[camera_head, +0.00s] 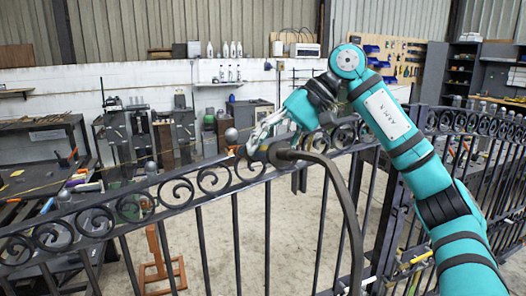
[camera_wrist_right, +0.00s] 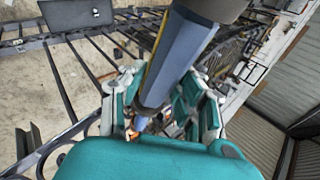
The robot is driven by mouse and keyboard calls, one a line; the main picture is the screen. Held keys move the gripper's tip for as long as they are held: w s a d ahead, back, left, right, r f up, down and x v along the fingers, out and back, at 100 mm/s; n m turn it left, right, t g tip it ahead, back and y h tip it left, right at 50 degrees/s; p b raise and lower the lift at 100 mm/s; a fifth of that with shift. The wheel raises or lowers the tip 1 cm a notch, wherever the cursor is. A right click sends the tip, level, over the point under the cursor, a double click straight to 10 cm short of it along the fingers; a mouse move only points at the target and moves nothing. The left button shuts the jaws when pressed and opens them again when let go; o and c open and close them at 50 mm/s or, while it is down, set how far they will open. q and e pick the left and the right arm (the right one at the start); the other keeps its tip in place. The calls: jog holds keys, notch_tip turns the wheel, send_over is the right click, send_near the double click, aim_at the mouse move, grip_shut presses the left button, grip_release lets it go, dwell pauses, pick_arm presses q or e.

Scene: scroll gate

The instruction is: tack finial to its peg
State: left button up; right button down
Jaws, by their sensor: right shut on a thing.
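My right gripper (camera_head: 262,145) is shut on a dark welding torch (camera_head: 300,156), just above the gate's top rail. In the right wrist view the gripper (camera_wrist_right: 160,115) closes around the torch's grey-blue tapered body (camera_wrist_right: 180,60). Its narrow tip (camera_wrist_right: 140,123) points down, with a small orange spot beside it. A grey ball finial (camera_head: 231,135) stands upright above the rail, just left of the gripper. I cannot tell whether the tip touches it. Its peg is too small to make out. My left gripper is not in view.
The dark scroll gate (camera_head: 205,182) spans the view, with another ball finial (camera_head: 150,167) farther left and several at the right. The torch's dark hose (camera_head: 350,215) hangs in front of the gate. An orange stand (camera_head: 160,262) is behind the bars.

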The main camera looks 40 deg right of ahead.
aim_at(283, 149)
jog(key=shift+s+a+r+b, duration=0.2)
jog(key=shift+s+a+r, duration=0.15)
jog(key=shift+s, duration=0.85)
jog(key=shift+s+a+r+b, duration=0.2)
jog(key=shift+s+r, duration=0.25)
jog(key=shift+s, duration=0.8)
jog(key=shift+s+a+r+b, duration=0.15)
jog(key=shift+s+a+r, duration=0.2)
jog(key=shift+s, duration=0.85)
